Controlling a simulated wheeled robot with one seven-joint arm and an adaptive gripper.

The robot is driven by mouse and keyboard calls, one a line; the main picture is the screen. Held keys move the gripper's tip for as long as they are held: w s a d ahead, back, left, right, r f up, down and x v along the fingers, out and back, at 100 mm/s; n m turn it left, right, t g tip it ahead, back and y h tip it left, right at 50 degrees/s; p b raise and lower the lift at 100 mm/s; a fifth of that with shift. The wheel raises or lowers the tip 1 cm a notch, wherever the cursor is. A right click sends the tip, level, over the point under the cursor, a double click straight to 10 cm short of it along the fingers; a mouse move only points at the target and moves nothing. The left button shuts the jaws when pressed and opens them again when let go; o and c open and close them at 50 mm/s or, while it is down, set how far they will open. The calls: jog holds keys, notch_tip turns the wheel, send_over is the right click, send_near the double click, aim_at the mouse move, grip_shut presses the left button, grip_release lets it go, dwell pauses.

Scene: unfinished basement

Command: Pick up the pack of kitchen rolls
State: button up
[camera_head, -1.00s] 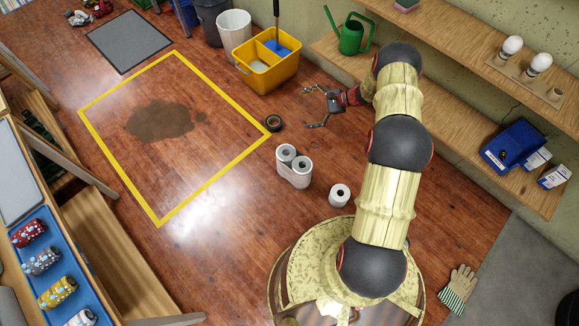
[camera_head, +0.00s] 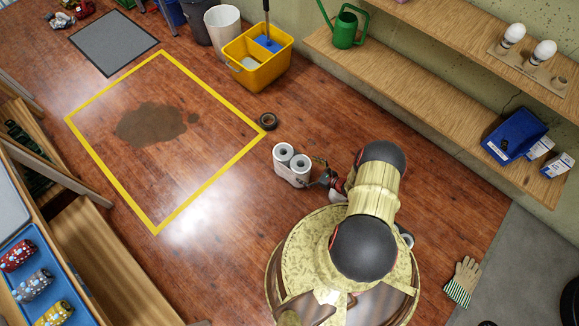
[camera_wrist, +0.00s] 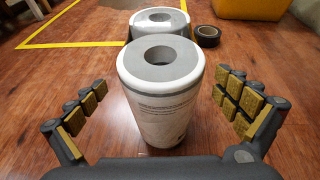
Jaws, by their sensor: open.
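The pack of kitchen rolls (camera_head: 291,167) stands upright on the wooden floor in the head view, two white rolls with grey tops side by side. My gripper (camera_head: 317,171) is low at the pack's right side. In the wrist view, the near roll of the pack (camera_wrist: 158,105) stands ahead, with printed text on its wrapper and the second roll behind it. My gripper (camera_wrist: 160,84) is open, with one finger on each side of the near roll and visible gaps between. My arm hides the floor to the right of the pack.
A black tape roll (camera_head: 268,121) lies behind the pack, by the yellow floor outline (camera_head: 205,187). A yellow mop bucket (camera_head: 258,70) stands further back. A wooden shelf (camera_head: 420,88) runs along the right wall. The floor left of the pack is clear.

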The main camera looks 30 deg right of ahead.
jog(key=shift+w+a+f, duration=0.1)
jog(key=shift+w+f, duration=0.05)
jog(key=shift+f, duration=0.25)
jog(key=shift+b+x, duration=0.4)
jog(key=shift+x, duration=0.45)
jog(key=x, duration=0.2)
jog(key=b+x, duration=0.2)
jog(key=x, duration=0.1)
jog(key=shift+w+r, duration=0.2)
jog(key=shift+w, duration=0.25)
jog(key=shift+c, duration=1.3)
jog(key=c, duration=1.6)
